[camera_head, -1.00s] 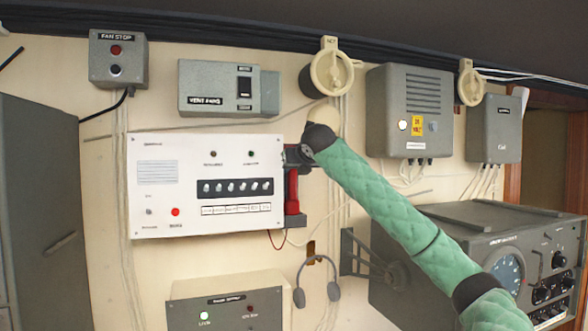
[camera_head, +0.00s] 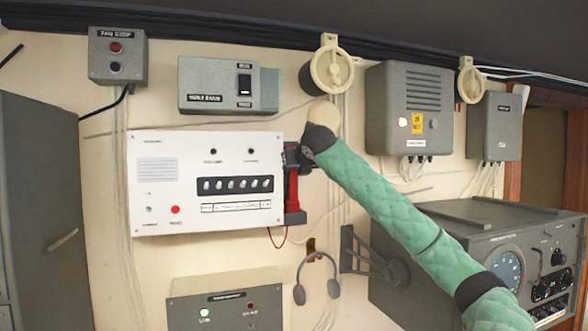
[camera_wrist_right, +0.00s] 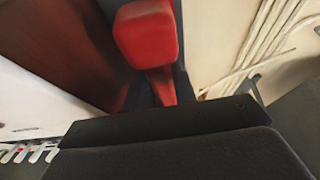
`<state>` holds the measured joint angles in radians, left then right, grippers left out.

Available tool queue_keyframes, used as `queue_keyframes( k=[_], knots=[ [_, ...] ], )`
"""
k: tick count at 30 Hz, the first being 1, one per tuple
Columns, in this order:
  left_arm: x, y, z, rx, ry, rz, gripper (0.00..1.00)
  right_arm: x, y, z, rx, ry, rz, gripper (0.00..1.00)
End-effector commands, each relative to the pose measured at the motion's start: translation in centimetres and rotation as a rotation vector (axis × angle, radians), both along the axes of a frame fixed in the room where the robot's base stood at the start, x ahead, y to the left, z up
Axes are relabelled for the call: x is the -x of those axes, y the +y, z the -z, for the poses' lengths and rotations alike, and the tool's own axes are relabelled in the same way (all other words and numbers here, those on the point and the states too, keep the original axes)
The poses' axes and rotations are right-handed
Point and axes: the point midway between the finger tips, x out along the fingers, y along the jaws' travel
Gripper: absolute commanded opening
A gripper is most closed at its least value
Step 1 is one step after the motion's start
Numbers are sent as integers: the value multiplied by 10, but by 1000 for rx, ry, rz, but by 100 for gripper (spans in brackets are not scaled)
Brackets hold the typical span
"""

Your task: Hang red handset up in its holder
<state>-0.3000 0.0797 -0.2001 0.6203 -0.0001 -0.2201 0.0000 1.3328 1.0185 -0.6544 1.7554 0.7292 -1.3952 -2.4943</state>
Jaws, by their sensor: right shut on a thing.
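The red handset (camera_head: 292,188) stands upright against the right side of the white panel. Its lower end is at a dark holder (camera_head: 295,217) on the panel's edge, and a thin red cord hangs below. My right gripper (camera_head: 292,156) is at the handset's upper part, shut on it. In the right wrist view the handset's red end (camera_wrist_right: 147,35) shows beyond the dark gripper body, with a dark part of the holder beside it. Whether the handset is fully seated cannot be told. My left gripper is not in view.
The white panel (camera_head: 165,190) with switches is directly left of the handset. A headset (camera_head: 318,278) hangs below right. A grey box (camera_head: 408,110) and a round cream fitting (camera_head: 332,71) are above right. A grey radio unit (camera_head: 490,250) juts out at lower right.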

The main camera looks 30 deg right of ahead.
Motion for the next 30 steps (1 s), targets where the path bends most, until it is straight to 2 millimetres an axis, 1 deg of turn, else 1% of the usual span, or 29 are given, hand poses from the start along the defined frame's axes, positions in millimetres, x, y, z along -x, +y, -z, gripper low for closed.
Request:
queue_keyframes(
  k=[16,30],
  knots=[
    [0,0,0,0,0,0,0,0,0,0,0,-1,0,7],
    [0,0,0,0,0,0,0,0,0,6,-1,-1,0,7]
  ],
)
